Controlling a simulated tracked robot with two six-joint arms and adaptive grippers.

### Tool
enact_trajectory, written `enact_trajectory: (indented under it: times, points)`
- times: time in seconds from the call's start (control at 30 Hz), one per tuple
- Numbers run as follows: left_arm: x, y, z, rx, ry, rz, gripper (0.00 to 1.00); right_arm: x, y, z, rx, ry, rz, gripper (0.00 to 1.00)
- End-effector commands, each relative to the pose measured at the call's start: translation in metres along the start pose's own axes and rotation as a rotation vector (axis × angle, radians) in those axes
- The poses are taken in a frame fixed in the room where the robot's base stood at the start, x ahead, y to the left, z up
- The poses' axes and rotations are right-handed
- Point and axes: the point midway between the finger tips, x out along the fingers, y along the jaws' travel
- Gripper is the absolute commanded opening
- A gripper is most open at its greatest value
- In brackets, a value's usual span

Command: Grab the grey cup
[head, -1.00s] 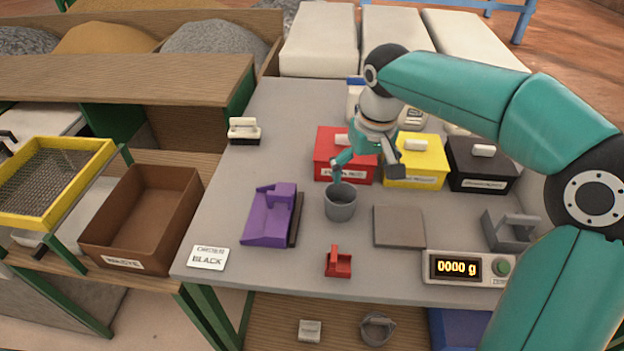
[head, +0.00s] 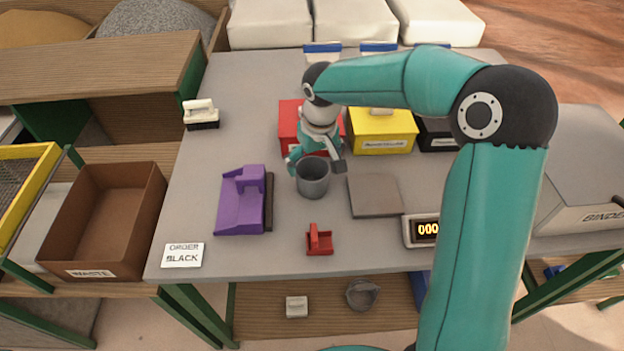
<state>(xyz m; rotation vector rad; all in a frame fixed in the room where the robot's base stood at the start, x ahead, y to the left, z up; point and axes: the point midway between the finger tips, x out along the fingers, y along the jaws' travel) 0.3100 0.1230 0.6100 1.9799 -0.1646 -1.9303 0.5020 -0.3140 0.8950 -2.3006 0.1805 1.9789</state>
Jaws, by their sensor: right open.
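The grey cup (head: 313,183) stands upright on the grey table, in front of the red box and between the purple tool and the flat grey plate. My right gripper (head: 316,167) is open at the cup's far side. One finger is by the left of the cup's rim and the other by its right. I cannot tell whether either finger touches the cup. My left gripper is not in view.
Close by are the purple tool (head: 241,207), a small red tool (head: 319,241), a grey plate (head: 375,196) and the red box (head: 289,121). A yellow box (head: 382,137) stands behind the plate. My right arm partly hides the scale display (head: 420,231).

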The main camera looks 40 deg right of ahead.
Motion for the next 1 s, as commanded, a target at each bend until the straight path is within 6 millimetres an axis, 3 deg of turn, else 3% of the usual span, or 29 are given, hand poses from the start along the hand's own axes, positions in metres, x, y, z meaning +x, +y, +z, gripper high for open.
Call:
enact_trajectory:
  times: [0.17, 0.43, 0.73, 0.77, 1.0]
  points:
    - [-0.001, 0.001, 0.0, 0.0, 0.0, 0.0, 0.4, 0.012, -0.001, 0.001, -0.001, -0.004, 0.0, 1.0]
    - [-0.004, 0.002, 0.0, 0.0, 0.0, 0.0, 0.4, 0.048, -0.003, 0.0, -0.001, -0.004, 0.0, 1.0]
    - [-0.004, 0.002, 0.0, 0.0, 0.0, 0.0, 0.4, 0.055, -0.003, -0.001, -0.001, -0.001, 0.0, 1.0]
    - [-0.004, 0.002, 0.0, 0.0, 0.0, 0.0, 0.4, 0.054, -0.003, -0.001, -0.001, 0.0, 0.0, 0.98]
    - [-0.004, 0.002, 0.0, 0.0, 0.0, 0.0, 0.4, 0.054, -0.003, -0.001, -0.001, 0.0, -0.001, 0.58]
